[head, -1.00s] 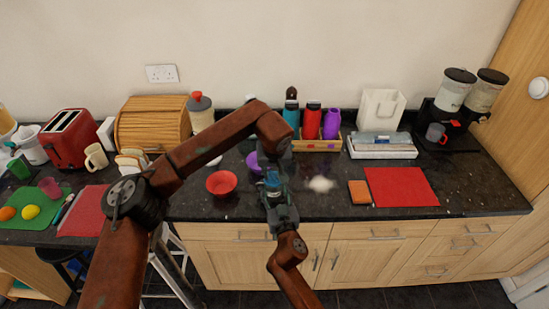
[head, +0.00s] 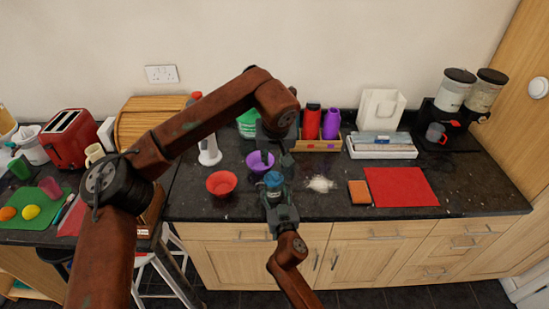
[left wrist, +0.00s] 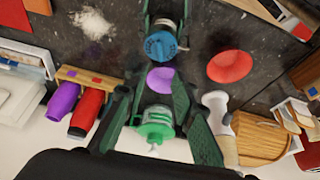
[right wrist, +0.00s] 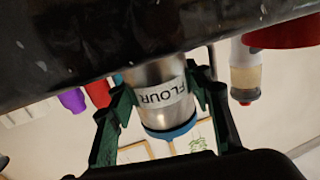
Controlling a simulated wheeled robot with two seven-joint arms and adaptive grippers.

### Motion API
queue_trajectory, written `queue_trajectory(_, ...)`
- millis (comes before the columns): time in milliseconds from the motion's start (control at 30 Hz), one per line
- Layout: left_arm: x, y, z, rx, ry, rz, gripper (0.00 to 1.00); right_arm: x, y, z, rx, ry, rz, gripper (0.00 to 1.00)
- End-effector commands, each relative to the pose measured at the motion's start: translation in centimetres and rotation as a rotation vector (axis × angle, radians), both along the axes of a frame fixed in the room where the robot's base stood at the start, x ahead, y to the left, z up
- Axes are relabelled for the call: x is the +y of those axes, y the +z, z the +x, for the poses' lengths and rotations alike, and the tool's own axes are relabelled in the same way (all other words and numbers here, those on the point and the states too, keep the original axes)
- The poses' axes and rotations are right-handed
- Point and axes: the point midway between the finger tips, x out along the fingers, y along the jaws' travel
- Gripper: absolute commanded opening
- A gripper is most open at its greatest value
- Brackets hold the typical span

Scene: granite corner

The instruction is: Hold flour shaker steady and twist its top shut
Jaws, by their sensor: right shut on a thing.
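The flour shaker (right wrist: 160,88) is a silver cylinder labelled FLOUR with a blue top (head: 272,179). My right gripper (right wrist: 167,100) is shut around its body and holds it above the front of the counter. The blue top also shows clear in the left wrist view (left wrist: 160,46), with nothing of the left gripper touching it. My left gripper (head: 276,148) is higher and farther back, apart from the shaker. Its fingers are spread with nothing between them; a green-lidded container (left wrist: 155,130) shows beyond them. I cannot tell whether the top is fully shut.
A red bowl (head: 221,184) and a purple bowl (head: 260,165) stand close by on the dark counter (head: 470,198). A patch of white powder (head: 320,184) lies right of the shaker. An orange sponge (head: 359,192) and red mat (head: 400,187) are farther right. Bottles stand in a wooden rack behind.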

Motion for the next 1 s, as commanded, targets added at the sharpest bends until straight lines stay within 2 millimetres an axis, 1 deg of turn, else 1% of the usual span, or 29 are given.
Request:
queue_trajectory(100,-0.2,0.0,0.0,0.001,0.012,0.0,0.24,0.0,0.0,0.0,0.0,0.0,0.0,0.17)
queue_trajectory(167,-0.5,0.0,0.1,0.004,0.051,0.0,0.24,0.0,0.0,0.0,0.0,0.0,0.0,0.17)
queue_trajectory(400,-1.9,0.0,0.5,0.004,0.317,0.003,0.24,0.0,0.0,0.0,0.0,0.0,0.0,0.17)
queue_trajectory(533,-2.0,-0.6,0.7,0.001,0.381,0.002,0.24,0.0,0.0,0.0,0.0,0.0,0.0,0.17)
queue_trajectory(667,-1.6,-2.3,1.3,0.003,0.385,0.002,0.24,0.0,0.0,0.0,0.0,0.0,0.0,0.17)
queue_trajectory(1000,-0.7,-8.3,3.5,0.003,0.382,0.002,0.24,0.0,0.0,0.0,0.0,0.0,0.0,0.17)
